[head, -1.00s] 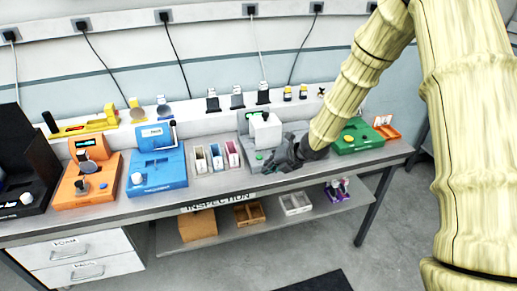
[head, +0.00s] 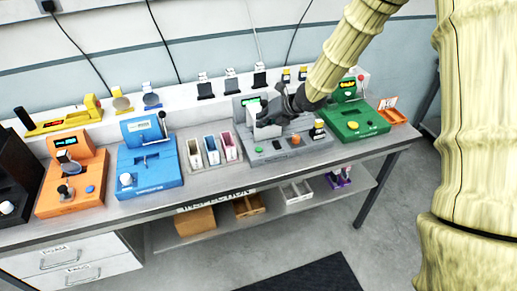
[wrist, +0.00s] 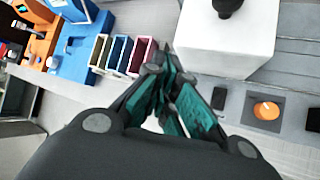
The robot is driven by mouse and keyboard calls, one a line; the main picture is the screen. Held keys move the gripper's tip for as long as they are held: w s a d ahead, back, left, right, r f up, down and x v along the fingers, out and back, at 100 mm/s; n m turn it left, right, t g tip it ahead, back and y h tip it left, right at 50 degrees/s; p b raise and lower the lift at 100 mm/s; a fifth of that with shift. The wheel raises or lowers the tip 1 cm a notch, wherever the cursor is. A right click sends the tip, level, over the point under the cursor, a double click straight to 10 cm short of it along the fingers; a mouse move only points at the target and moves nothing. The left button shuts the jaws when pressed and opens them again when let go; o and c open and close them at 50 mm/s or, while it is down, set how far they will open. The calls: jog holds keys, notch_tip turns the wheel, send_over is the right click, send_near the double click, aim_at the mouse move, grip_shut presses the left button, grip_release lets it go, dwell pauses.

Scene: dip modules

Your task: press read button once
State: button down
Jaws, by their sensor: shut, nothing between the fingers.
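The grey station (head: 262,172) stands on the bench with a green button (head: 259,150), an orange knob (head: 296,140) and a white block (head: 262,128) at its back left. The knob (wrist: 266,110) and block (wrist: 225,40) also show in the wrist view. My gripper (head: 268,112) is shut and empty, beside and above the white block; contact cannot be told. Its fingertips (wrist: 166,62) lie beside the block in the wrist view. No label reading "read" is legible, so I cannot tell which control is the read button.
Three coloured bins (head: 212,150), a blue station (head: 150,172) and an orange station (head: 72,190) stand to the left. A green station (head: 352,128) stands to the right. A raised white ledge at the back holds several small items. Floor in front is open.

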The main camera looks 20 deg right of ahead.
jog(key=b, duration=0.4)
send_over(260, 147)
jog(key=f, duration=0.6)
jog(key=shift+s+d+f, duration=0.1)
jog(key=shift+s+f, duration=0.15)
jog(key=f+b, duration=0.2)
jog(key=f, duration=0.1)
jog(key=shift+w, duration=0.35)
jog(key=shift+s+f+b, duration=0.2)
jog(key=shift+b, duration=0.1)
jog(key=shift+w, duration=0.1)
jog(key=shift+f, duration=0.15)
jog(key=shift+f+b, duration=0.3)
jog(key=shift+b, duration=0.2)
